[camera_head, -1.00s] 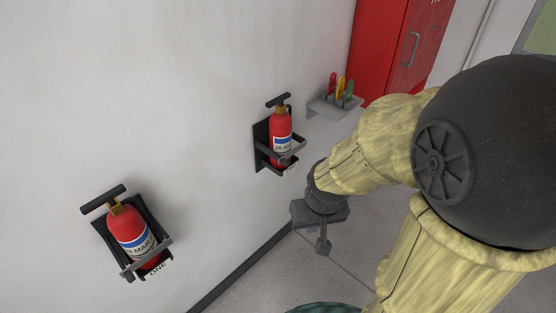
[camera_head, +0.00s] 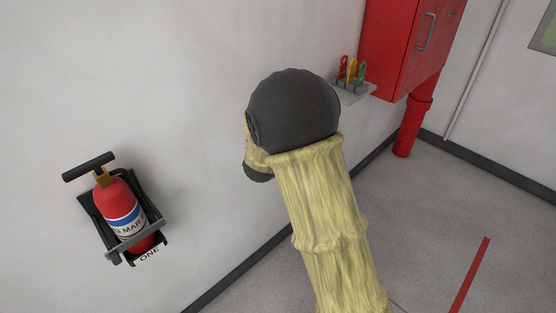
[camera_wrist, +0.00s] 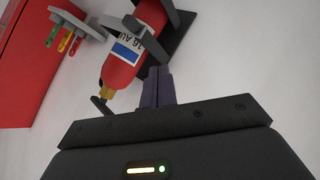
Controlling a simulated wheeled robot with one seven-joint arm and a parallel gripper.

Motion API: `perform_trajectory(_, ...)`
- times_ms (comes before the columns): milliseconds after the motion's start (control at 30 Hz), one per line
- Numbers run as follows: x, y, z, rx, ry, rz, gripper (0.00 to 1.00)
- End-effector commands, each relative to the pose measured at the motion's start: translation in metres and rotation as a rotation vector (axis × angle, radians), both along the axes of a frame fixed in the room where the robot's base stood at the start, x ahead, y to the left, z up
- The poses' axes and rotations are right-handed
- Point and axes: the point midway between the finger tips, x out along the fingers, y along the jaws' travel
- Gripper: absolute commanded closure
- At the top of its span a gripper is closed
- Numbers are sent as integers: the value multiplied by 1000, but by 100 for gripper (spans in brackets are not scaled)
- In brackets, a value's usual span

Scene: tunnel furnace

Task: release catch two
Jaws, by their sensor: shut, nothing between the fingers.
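In the wrist view a red fire extinguisher (camera_wrist: 117,73) with a white and blue label sits in a black wall bracket (camera_wrist: 182,38), seen tilted from above. A grey bar (camera_wrist: 116,24) of the bracket reaches out past the extinguisher's side; whether it is latched I cannot tell. My gripper (camera_wrist: 157,74) is shut and empty, its dark fingertips close beside the extinguisher and bracket. Contact is unclear. In the head view my arm hides this extinguisher, its bracket and my gripper.
Another extinguisher (camera_head: 119,201), in the bracket marked ONE (camera_head: 149,256), hangs at left. A small shelf (camera_head: 354,92) holds red, yellow and green tools beside a red cabinet (camera_head: 400,45); these also show at left in the wrist view. Open floor (camera_head: 440,230) lies right.

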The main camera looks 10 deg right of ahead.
Motion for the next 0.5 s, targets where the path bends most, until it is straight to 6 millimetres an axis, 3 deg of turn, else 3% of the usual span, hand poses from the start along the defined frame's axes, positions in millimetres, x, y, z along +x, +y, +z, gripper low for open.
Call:
perform_trajectory(33, 14, 9, -24, -97, -39, 3, 100)
perform_trajectory(200, 41, 26, -53, -460, -145, -48, 100)
perform_trajectory(333, 44, 38, -67, -696, -172, -112, 100)
perform_trajectory(500, 40, 44, -70, -837, -170, -163, 100)
